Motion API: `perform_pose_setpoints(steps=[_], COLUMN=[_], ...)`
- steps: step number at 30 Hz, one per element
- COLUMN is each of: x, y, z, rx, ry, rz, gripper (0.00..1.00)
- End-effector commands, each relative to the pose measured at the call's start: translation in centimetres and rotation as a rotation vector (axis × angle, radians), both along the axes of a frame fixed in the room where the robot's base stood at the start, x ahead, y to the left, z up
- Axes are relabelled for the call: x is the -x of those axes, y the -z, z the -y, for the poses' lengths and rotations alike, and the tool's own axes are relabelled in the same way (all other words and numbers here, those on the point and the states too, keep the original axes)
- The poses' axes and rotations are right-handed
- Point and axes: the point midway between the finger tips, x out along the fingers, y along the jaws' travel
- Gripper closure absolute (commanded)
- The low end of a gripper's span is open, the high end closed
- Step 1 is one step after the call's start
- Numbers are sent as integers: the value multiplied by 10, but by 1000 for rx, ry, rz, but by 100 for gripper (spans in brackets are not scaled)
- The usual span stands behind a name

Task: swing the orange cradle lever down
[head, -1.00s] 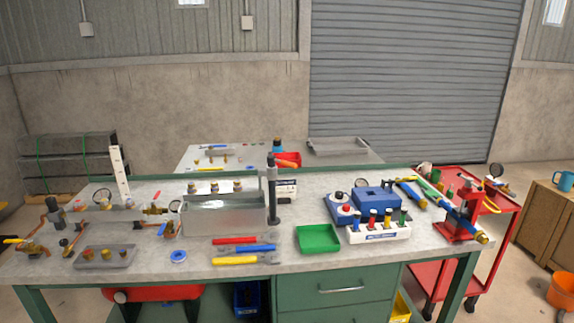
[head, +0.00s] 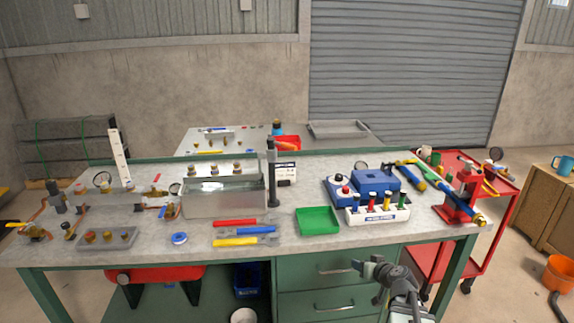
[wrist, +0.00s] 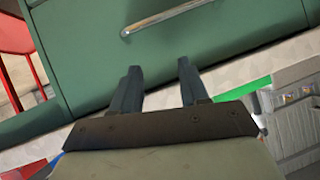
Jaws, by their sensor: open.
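I cannot pick out the orange cradle lever with certainty in either view. A red tank (head: 155,274) sits on dark supports under the left part of the bench in the head view, its top hidden by the bench edge. A red stand (head: 460,200) at the bench's right end holds a blue tube, with a small yellow-orange bar (head: 489,188) beside it. My gripper (head: 370,267) is in front of the green drawers in the head view. In the wrist view my gripper (wrist: 159,68) is open, with nothing between its fingers.
A drawer handle (wrist: 165,17) lies close ahead in the wrist view. A red cart (head: 485,235) stands at right.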

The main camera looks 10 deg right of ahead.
Motion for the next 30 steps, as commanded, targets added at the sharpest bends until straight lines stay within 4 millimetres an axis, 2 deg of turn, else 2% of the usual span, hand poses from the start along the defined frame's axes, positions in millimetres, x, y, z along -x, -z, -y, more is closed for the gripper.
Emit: perform_pose_setpoints(steps=[1,6,9,11,14,18,21,25,30], x=[-5,-21,-37,-51,-82,-129,-151,-164,-169], y=[-22,-88,-122,-142,-176,-231,-269,-306,-326], z=[14,49,55,51,29,-26,-66,-105,-127], rx=[17,59,62,50,11,-75,-130,-180,-207], ry=[22,72,63,35,-52,-240,-371,-497,-569], rz=[52,200,266,300,352,415,454,493,516], gripper=[56,56,56,56,56,56,56,56,56])
